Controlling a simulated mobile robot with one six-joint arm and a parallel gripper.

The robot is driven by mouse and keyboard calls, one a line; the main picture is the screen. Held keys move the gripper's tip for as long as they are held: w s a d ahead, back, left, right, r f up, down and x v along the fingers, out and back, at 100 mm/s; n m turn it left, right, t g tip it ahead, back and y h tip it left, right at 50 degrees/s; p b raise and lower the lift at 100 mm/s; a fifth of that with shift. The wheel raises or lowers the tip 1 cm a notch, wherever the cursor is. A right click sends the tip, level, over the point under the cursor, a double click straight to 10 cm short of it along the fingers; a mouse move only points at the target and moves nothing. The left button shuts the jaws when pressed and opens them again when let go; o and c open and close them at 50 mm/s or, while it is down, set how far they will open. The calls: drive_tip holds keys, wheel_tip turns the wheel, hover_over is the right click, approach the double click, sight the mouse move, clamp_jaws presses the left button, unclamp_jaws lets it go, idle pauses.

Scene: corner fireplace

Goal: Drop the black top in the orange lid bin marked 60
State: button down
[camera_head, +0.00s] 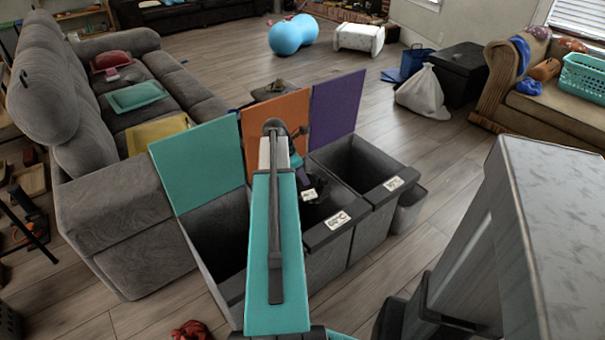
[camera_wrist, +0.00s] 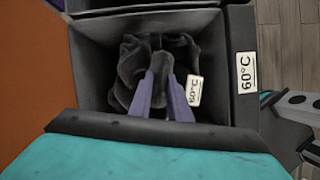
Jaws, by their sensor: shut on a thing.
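The black top (camera_wrist: 130,65) is a dark, crumpled cloth with a white 60°C tag (camera_wrist: 194,90). My gripper (camera_wrist: 161,68), with purple fingers, is shut on it. In the wrist view, both are over the opening of the grey bin with the orange lid. The bin's front rim (camera_wrist: 244,75) carries a 60°C label. In the head view, the orange lid (camera_head: 262,122) stands open behind this middle bin (camera_head: 332,245). My arm partly hides the bin and gripper there, and I cannot tell how deep the cloth hangs.
A bin with an open teal lid (camera_head: 197,165) adjoins on the left, and one with an open purple lid (camera_head: 335,105) on the right. A grey sofa (camera_head: 120,220) stands close on the left. A white bag (camera_head: 422,92) sits behind right, with open wooden floor between.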

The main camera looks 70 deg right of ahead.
drive_tip(key=shift+f, duration=1.7)
drive_tip(key=c, duration=1.6)
unclamp_jaws()
drive_tip(key=shift+r, duration=0.1)
drive_tip(key=v, duration=1.3)
drive_tip(key=shift+w+a+r, duration=0.15)
drive_tip(key=shift+a+r, duration=0.05)
drive_tip(key=shift+r, duration=0.05)
